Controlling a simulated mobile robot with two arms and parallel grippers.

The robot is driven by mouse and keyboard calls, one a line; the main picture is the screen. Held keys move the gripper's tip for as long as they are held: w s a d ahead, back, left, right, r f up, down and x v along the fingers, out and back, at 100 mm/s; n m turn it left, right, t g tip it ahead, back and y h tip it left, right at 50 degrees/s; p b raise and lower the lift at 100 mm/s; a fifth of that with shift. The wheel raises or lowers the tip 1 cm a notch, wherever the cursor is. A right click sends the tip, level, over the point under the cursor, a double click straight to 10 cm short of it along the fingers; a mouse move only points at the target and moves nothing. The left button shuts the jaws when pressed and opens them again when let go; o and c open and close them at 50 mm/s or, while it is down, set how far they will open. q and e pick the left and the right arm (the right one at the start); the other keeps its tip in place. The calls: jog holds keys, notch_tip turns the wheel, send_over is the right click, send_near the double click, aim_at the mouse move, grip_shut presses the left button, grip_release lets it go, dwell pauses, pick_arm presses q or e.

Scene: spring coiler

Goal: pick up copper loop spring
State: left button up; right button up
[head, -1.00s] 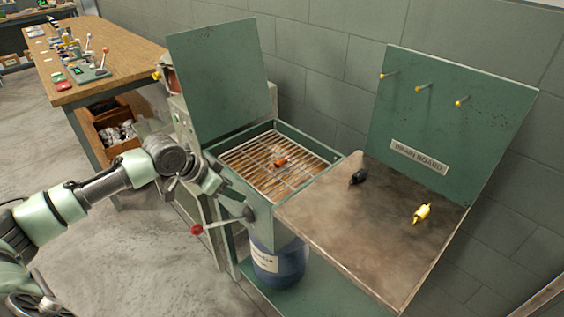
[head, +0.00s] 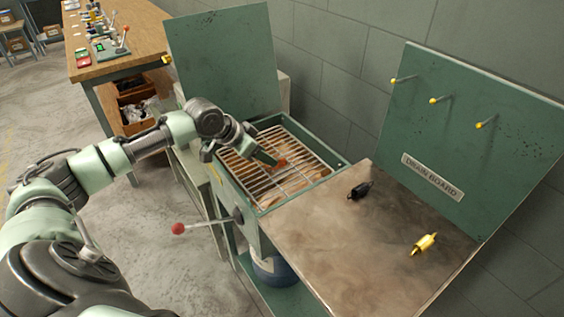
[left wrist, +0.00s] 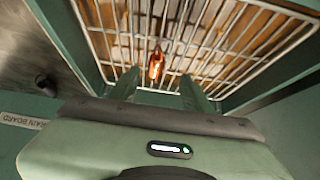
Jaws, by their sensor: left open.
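The copper loop spring (head: 281,163) lies on the wire rack (head: 290,185) inside the green open-topped tank. In the left wrist view the copper spring (left wrist: 156,65) shows just beyond and between the two fingertips. My left gripper (head: 262,156) is over the rack beside the spring, and it partly covers the spring's near end in the head view. In the left wrist view the fingers of my left gripper (left wrist: 158,82) are apart with nothing held between them. My right gripper is in neither view.
A black spring-like piece (head: 360,190) and a yellow one (head: 424,243) lie on the brown drain board (head: 350,245). The tank's raised green lid (head: 222,65) stands behind. A red-knobbed lever (head: 178,229) sticks out in front. Pegs (head: 480,125) project from the upright panel.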

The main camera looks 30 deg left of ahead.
pick_arm(q)
jog(key=x, duration=0.4)
jog(key=shift+w+d+f+p, duration=0.1)
jog(key=shift+d+f+p, duration=0.15)
jog(key=shift+d+p, duration=0.15)
jog(key=shift+w+f, duration=0.1)
jog(key=shift+f, duration=0.05)
grip_shut()
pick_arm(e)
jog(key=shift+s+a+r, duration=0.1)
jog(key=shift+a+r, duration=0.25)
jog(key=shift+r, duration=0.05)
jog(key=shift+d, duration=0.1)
